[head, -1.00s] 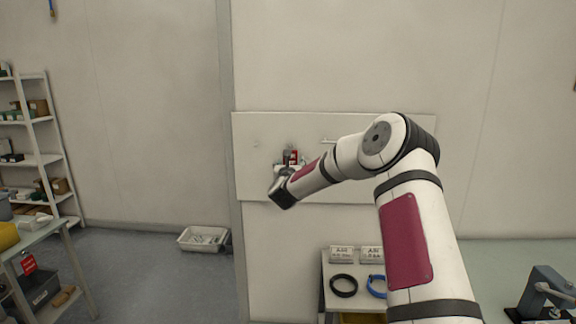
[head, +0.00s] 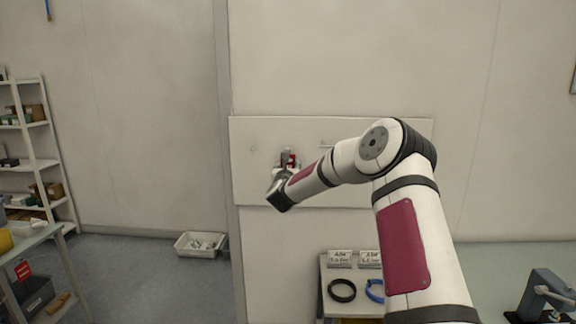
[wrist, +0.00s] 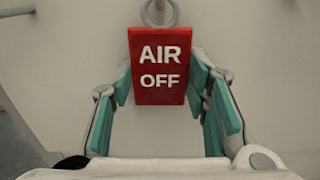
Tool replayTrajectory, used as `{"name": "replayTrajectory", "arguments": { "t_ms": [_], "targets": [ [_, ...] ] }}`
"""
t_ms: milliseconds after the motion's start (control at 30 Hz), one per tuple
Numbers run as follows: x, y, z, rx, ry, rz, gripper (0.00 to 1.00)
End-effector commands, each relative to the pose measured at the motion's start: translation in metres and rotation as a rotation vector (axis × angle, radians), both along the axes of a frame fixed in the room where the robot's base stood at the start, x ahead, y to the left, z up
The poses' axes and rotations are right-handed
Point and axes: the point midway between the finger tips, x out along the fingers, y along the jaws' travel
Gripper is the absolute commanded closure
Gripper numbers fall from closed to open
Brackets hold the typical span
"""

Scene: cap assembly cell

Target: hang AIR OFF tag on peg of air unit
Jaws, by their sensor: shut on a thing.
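The red AIR OFF tag (wrist: 160,62) is upright between the teal-padded fingers of my gripper (wrist: 161,88) in the wrist view, its white lettering facing the camera. A grey ring (wrist: 160,12) stands at the tag's top edge, partly cut off by the frame. My gripper is shut on the tag. In the head view my gripper (head: 279,192) is in front of the wall panel (head: 390,187). Small grey and red parts (head: 289,159) show just above it; I cannot tell tag from air unit there. The peg cannot be made out.
A table with a black ring (head: 342,290), a blue ring (head: 375,291) and small label signs is below the panel. A white bin (head: 201,245) sits on the floor. Shelves (head: 40,160) and a table with another red tag (head: 23,269) are at left.

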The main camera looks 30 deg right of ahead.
Motion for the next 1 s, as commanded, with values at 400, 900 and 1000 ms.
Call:
{"name": "replayTrajectory", "arguments": {
  "t_ms": [400,900,1000],
  "targets": [
    [0.000,0.000,0.007,-0.001,-0.001,0.000,0.69],
    [0.000,0.000,0.013,0.000,0.000,0.001,0.69],
    [0.000,0.001,0.013,0.000,0.000,0.001,0.69]
  ]
}}
